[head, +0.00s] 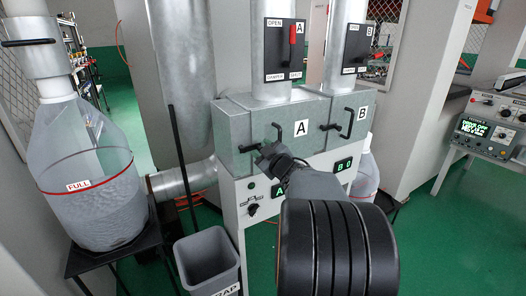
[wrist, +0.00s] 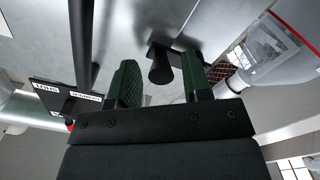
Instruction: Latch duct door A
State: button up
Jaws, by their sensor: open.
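Duct door A (head: 289,137) is the grey metal panel marked A on the duct box, and it looks closed against the box. Its black latch handle (head: 248,148) sticks out at the lower part of the door, partly hidden by my gripper. My gripper (head: 265,153) is right at the handle, with its jaws apart. In the wrist view, a black knob (wrist: 160,70) on a metal face shows between and just beyond the two green fingers. I cannot tell whether either finger touches it.
Door B (head: 354,122) with its own black handle (head: 336,120) is to the right. Damper panel A (head: 285,50) with a red lever stands above. A long black bar (head: 175,135) stands left of the box. A clear bag marked FULL (head: 90,185) and a grey bin (head: 207,265) are at left.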

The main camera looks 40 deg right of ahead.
jog(key=s+a, duration=0.1)
jog(key=s, duration=1.2)
jog(key=shift+s+a+p, duration=0.35)
jog(key=shift+a+p, duration=0.05)
